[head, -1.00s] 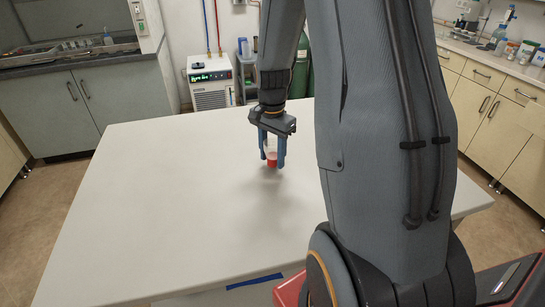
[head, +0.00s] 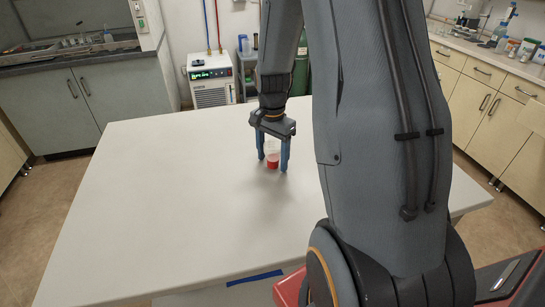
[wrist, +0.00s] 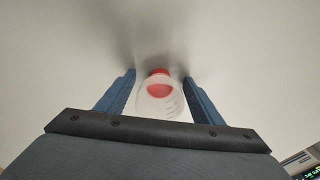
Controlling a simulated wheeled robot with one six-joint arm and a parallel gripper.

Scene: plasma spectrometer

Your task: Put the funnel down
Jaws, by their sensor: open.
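The funnel (head: 272,157) is a small clear piece with a red lower end. It appears upright on the white table (head: 165,195), red end down. My gripper (head: 273,164) points down over it with its two blue fingers open. The funnel is between the fingers. In the wrist view the clear body of the funnel (wrist: 160,104) and its red end show between the open fingers (wrist: 158,78), with a gap on each side. The gripper body hides part of its top in the head view.
The table is otherwise clear, with wide free room to the left. A blue strip (head: 255,278) marks its front edge. A chiller (head: 212,80) stands on the floor behind the table. Cabinets line the left (head: 90,105) and right (head: 490,95).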

